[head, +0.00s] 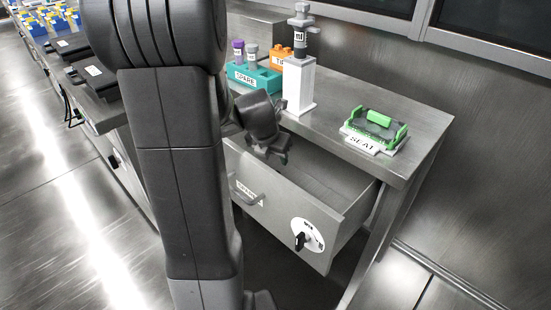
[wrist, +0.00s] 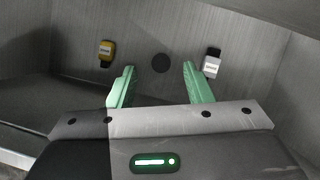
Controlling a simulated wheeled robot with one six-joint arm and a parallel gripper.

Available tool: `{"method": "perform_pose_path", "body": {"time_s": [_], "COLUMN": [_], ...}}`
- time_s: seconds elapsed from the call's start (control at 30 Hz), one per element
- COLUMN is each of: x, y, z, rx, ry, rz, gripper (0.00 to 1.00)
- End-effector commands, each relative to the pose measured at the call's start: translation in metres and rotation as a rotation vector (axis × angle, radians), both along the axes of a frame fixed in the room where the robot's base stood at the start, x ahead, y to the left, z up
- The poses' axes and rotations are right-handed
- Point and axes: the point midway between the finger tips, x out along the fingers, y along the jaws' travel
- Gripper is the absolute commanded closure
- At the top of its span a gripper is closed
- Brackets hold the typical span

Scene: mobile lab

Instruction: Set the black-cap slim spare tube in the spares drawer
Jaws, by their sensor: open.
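The spares drawer (head: 262,210) is pulled out below the bench, with a handle and a label on its front that I cannot read fully. My gripper (head: 284,158) is over the drawer's left part, tilted down; my arm hides much there. In the wrist view its two green fingers (wrist: 158,88) are spread apart with nothing between them. Beyond the right fingertip is a small black-topped tube with a white label (wrist: 211,65), apart from the fingers. A yellow labelled piece (wrist: 105,52) is beyond the left fingertip. Both seem to be on the grey drawer floor.
A dark disc (wrist: 160,63) marks the grey surface between the two pieces. On the bench stand a teal rack (head: 262,82) with purple- and grey-capped tubes, an orange block (head: 282,57), a white pedestal (head: 299,88) and a green fixture (head: 378,122) on a SEAT plate. The drawer's right part looks clear.

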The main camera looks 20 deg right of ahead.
Motion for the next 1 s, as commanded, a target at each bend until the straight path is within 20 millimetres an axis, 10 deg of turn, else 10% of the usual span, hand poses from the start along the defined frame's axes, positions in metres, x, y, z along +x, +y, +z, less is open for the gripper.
{"method": "perform_pose_path", "body": {"time_s": [0.4,1.0], "x": [-0.019,-0.021], "y": [0.023,0.026], "z": [0.075,0.080], "rx": [-0.001,0.000], "ry": [-0.002,0.000], "rz": [0.001,0.000], "gripper": [0.53,0.53]}}
